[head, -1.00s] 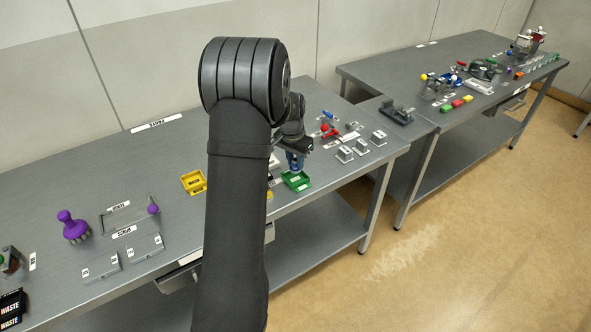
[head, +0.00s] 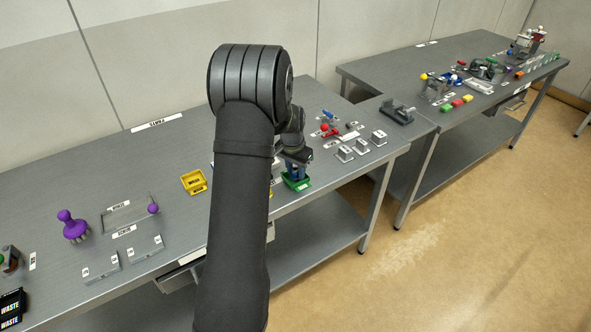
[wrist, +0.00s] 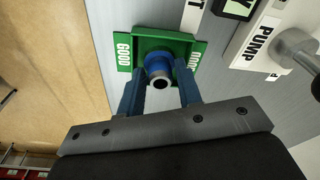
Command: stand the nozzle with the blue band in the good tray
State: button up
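The green good tray (head: 304,186) sits near the front edge of the near table. In the wrist view the tray (wrist: 188,46) is ahead of my fingers, with GOOD labels on its sides. The nozzle with the blue band (wrist: 157,64) shows between my blue fingertips, its dark round opening facing the camera. My gripper (wrist: 160,78) appears shut on the nozzle, over the tray. In the head view my gripper (head: 296,171) is low at the tray, and the nozzle cannot be made out there. Whether its base touches the tray floor cannot be told.
A yellow tray (head: 194,182) lies left of my arm. A white PUMP plate (wrist: 262,38) with a metal knob is close to the tray's right in the wrist view. Several grey blocks (head: 361,146) stand to the right. My arm hides part of the table.

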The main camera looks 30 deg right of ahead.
aim_at(296, 168)
notch_tip(296, 168, up, 12)
jog(key=a, duration=0.1)
jog(key=shift+s+a, duration=0.2)
jog(key=shift+s, duration=0.05)
jog(key=f, duration=0.4)
jog(key=d+f, duration=0.1)
jog(key=f, duration=0.7)
jog(key=shift+w+d, duration=0.2)
jog(key=shift+w, duration=0.1)
jog(key=shift+r, duration=1.95)
